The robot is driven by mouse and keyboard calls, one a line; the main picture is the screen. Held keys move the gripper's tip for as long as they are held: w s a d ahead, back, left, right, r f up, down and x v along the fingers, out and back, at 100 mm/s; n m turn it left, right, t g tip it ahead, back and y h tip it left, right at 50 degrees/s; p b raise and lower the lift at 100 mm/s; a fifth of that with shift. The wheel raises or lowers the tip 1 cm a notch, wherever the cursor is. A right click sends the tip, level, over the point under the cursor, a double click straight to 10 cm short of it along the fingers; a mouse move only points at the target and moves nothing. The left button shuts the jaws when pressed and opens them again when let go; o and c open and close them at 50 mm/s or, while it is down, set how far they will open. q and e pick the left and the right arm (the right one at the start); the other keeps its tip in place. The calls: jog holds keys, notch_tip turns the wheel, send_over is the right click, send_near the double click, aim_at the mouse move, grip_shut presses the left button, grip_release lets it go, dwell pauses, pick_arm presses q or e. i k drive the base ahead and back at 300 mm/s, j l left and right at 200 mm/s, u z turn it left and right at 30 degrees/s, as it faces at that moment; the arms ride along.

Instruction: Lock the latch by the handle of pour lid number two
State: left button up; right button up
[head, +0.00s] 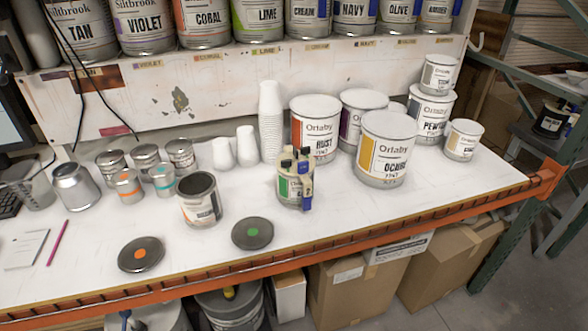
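A small can with a green label (289,187) stands upright on the table near the middle. It wears a dark pour lid (288,160) with pale parts and a blue handle (307,193) hanging down its right side. The latch is too small to tell whether it is locked. Blue parts like this handle also show on some shelf cans, such as the Navy can (352,14). I cannot read a number on any lid, so I cannot tell which is number two. Neither of my grippers is in view.
Large Ortaby cans, Rust (315,122) and Ochre (385,150), stand behind and right of the small can. An open dark can (200,200) stands to its left. Flat lids with orange (141,254) and green (252,233) dots lie near the front edge. The right front tabletop is clear.

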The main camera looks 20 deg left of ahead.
aim_at(285, 164)
jog(key=j+z, duration=0.15)
jog(key=j, duration=0.2)
jog(key=k+j+z, duration=0.15)
jog(key=j, duration=0.2)
jog(key=k+j+z, duration=0.15)
jog(key=j, duration=0.2)
jog(key=j+z, duration=0.15)
jog(key=j, duration=0.2)
